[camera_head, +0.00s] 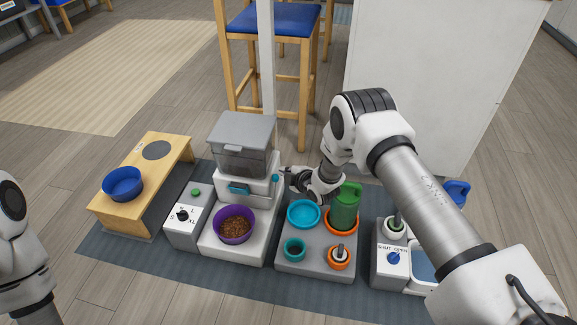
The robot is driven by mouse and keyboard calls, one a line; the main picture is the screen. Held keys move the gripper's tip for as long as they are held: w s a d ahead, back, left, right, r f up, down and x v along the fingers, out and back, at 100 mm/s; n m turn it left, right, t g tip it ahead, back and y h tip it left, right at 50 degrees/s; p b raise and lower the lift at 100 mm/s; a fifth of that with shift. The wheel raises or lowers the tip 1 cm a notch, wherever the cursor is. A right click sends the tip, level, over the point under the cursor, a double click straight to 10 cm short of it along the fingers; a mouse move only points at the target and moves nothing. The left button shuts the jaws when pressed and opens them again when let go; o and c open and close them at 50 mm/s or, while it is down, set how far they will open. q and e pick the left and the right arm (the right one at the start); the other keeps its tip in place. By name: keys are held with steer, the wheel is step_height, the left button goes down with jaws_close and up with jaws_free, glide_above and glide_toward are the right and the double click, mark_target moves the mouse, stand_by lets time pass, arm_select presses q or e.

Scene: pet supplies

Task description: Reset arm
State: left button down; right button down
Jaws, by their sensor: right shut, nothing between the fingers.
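My right arm reaches in from the right. Its gripper (287,176) is shut and empty, just right of the teal knob on the food dispenser (243,146), above the grey holder block (310,262). I cannot tell whether it touches the dispenser. Part of my left arm shows at the left edge; its gripper is out of view. A purple bowl (234,224) with brown kibble sits under the dispenser.
A dark mat (110,248) carries a wooden stand (108,199) with a blue bowl (122,183), a dial box (184,230), a green canister (344,208) in the holder block, and a switch box (385,270). A stool (277,22) stands behind.

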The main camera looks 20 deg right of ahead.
arm_select(q)
steer(key=shift+r, duration=0.55)
arm_select(e)
steer(key=shift+v, duration=1.2)
steer(key=shift+w+d+r, duration=0.1)
steer(key=shift+w+r, duration=0.1)
